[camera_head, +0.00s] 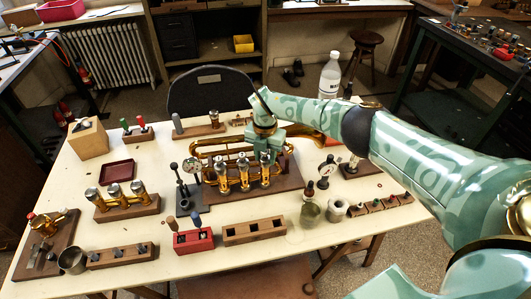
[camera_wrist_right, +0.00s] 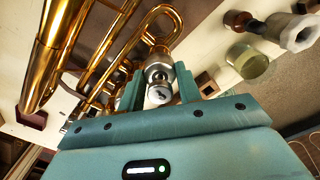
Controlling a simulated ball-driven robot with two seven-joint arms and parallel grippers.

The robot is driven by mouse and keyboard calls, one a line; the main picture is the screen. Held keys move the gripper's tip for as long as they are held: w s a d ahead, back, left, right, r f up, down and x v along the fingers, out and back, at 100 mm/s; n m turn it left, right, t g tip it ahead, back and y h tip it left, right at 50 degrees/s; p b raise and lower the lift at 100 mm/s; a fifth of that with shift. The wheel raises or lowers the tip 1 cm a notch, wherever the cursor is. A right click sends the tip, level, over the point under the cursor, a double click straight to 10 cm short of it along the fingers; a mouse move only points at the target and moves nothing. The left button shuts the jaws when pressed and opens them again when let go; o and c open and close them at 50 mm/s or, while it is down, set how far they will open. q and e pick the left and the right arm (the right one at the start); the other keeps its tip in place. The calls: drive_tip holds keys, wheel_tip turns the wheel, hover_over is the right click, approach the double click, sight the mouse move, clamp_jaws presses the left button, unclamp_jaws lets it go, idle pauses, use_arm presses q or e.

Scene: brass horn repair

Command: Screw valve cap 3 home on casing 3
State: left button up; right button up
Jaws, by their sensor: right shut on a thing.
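The brass horn (camera_head: 210,157) lies on a dark wooden stand in the middle of the bench, with three upright valve casings along its front. Casing 3 (camera_head: 265,178) is the rightmost one. My left gripper is in neither view.
A wooden block with three valves (camera_head: 122,201) stands at left. A red box (camera_head: 193,241) and an empty wooden tray (camera_head: 254,231) lie in front. Small bottles and cups (camera_head: 311,212) stand at right. A white bottle (camera_head: 329,75) stands behind my right arm. The front right bench is mostly clear.

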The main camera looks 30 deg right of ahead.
drive_tip(key=shift+m, duration=0.8)
drive_tip(key=shift+m+p, duration=0.3)
drive_tip(key=o, duration=1.1)
drive_tip(key=shift+o, duration=0.2)
